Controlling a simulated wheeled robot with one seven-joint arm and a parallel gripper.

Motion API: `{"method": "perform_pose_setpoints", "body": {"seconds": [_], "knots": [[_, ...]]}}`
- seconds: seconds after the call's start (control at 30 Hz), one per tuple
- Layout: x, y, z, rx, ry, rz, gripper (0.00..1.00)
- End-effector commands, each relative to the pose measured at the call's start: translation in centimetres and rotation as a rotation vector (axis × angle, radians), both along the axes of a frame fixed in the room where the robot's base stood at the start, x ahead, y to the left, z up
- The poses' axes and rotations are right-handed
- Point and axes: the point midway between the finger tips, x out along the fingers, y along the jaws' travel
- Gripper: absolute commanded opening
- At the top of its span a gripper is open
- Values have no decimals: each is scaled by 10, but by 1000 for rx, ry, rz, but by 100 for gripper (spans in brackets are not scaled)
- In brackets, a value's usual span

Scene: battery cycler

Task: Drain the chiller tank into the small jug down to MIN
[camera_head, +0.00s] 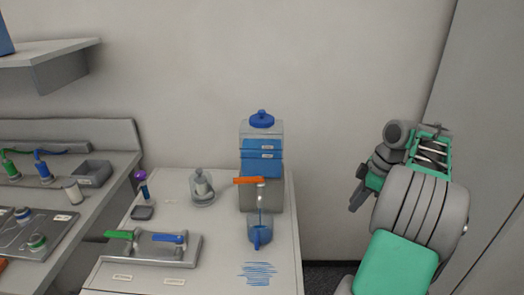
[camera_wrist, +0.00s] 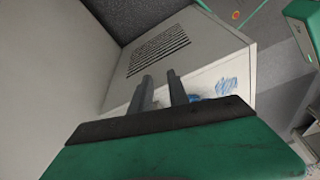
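The chiller tank (camera_head: 246,129) is a clear box with a blue cap, standing at the back of the bench with blue liquid inside. Two small labels on its front are too small to read; the liquid appears to reach around or above them. An orange valve lever (camera_head: 248,181) lies level, pointing left. Below the spout, a thin bluish stream appears to run into the small jug (camera_head: 260,236), which looks blue; its fill level is unclear. My gripper (camera_head: 356,200) is raised right of the bench, away from tank and jug. In the wrist view its fingers (camera_wrist: 160,82) are apart, with nothing between them.
A tray with green and blue handles (camera_head: 190,250) sits at the bench's front left. A glass vessel (camera_head: 201,188) stands left of the tank. Blue hatching (camera_head: 258,273) marks the bench front. A side shelf (camera_head: 65,221) holds several small items.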

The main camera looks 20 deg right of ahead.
Motion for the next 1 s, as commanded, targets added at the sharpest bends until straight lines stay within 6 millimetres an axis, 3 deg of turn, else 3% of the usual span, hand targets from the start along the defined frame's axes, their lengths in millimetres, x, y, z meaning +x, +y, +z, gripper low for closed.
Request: {"method": "perform_pose_setpoints", "body": {"seconds": [0.03,0.3,0.7,1.0], "knots": [[-6,6,-9,-4,-2,-24,21],[-34,32,-5,-2,-2,-156,21],[-39,39,-3,0,-1,-185,21],[-62,75,-4,-2,-1,-328,21]]}}
